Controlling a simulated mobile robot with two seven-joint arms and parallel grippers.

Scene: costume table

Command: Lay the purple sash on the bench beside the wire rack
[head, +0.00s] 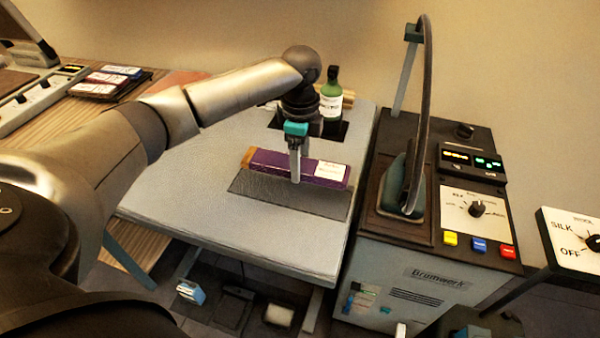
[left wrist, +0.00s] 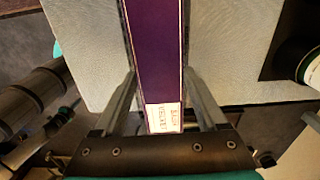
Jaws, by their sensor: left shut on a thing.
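The purple sash (head: 275,163) is a long, narrow purple piece with a white label at one end and a tan end at the other. My left gripper (head: 295,178) points down and is shut on it near the middle. In the left wrist view the sash (left wrist: 157,45) runs between the fingers of the left gripper (left wrist: 158,80). The bench (head: 200,178) has a pale grey top. A dark flat mesh, apparently the wire rack (head: 290,194), lies just in front of the sash in the head view. I cannot tell whether the sash touches rack or bench. My right gripper is out of view.
A green bottle (head: 331,98) stands on a dark patch behind the gripper. A control machine (head: 420,270) with a tall curved arm stands close on the right. A wooden table (head: 60,125) with cards is at left. The bench's left side is clear.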

